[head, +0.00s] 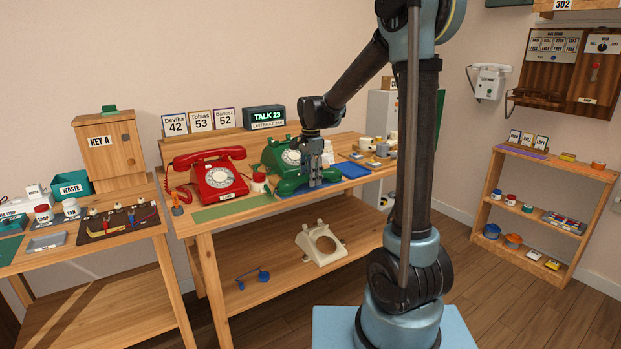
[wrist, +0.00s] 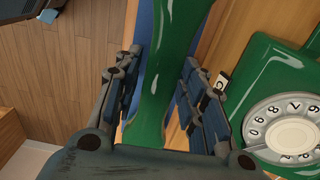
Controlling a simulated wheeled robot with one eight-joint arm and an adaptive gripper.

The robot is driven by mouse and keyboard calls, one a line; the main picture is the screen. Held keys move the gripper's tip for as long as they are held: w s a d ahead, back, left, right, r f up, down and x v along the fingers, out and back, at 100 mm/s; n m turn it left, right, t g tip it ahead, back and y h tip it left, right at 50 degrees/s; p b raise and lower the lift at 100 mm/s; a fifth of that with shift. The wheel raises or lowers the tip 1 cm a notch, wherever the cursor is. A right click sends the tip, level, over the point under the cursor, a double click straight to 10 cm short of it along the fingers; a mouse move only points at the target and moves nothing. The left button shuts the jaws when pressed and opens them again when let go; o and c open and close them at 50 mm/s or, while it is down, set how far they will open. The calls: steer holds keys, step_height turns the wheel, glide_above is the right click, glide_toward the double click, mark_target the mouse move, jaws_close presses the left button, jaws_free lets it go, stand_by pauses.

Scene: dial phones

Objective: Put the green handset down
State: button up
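The green handset (wrist: 165,65) runs lengthwise between the two fingers of my gripper (wrist: 162,80) in the wrist view. In the head view my gripper (head: 316,180) points down at the front of the green phone (head: 279,156), over a blue mat (head: 349,170) area. The handset (head: 291,187) shows low in front of the phone there, partly hidden by the fingers. I cannot tell whether it touches the mat. The phone's dial (wrist: 285,133) is right of the handset in the wrist view.
A red phone (head: 212,176) with its handset on stands to the left, with a small red-and-white jar (head: 259,182) between the phones. A green mat (head: 232,206) lies at the front edge. Cups (head: 367,144) stand to the right. A cream phone shell (head: 320,244) is on the lower shelf.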

stand_by(0.3)
step_height(320, 180, up, 11)
steer(key=s+d+n, duration=0.3)
steer(key=s+d, duration=0.5)
steer(key=d, duration=0.1)
steer(key=s+d+f+n+t, duration=0.1)
steer(key=s+d+f+n, duration=0.3)
steer(key=s, duration=0.8)
steer(key=s+d+f+n+t, duration=0.1)
steer(key=s+d+f+n, duration=0.3)
steer(key=s+d+f, duration=0.4)
steer(key=s+f, duration=0.4)
steer(key=f, duration=0.1)
steer(key=shift+w+d+f, duration=0.1)
